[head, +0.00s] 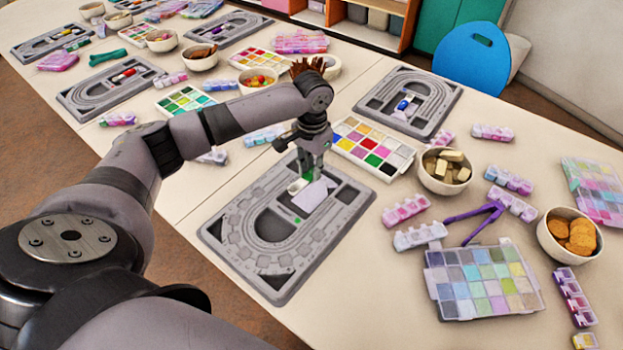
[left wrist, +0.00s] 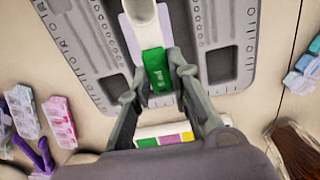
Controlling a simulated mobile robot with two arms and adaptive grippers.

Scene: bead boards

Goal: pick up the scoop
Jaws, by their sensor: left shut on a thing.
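The scoop shows a white end (head: 295,187) and a green handle, over the near grey bead board (head: 225,225). My left gripper (head: 314,172) points down at the board's far part and is shut on the scoop. In the left wrist view the green handle (left wrist: 157,72) lies between the two fingers, with the white part (left wrist: 146,22) reaching away toward the board. I cannot tell whether the scoop touches the board. My right gripper is not in view.
A pale lilac piece (head: 316,196) lies on the board beside the scoop. A colourful bead tray (head: 372,147) stands just behind the board. A bowl of blocks (head: 445,171) and purple tweezers (head: 474,218) are to the right. Bare table lies right of the board.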

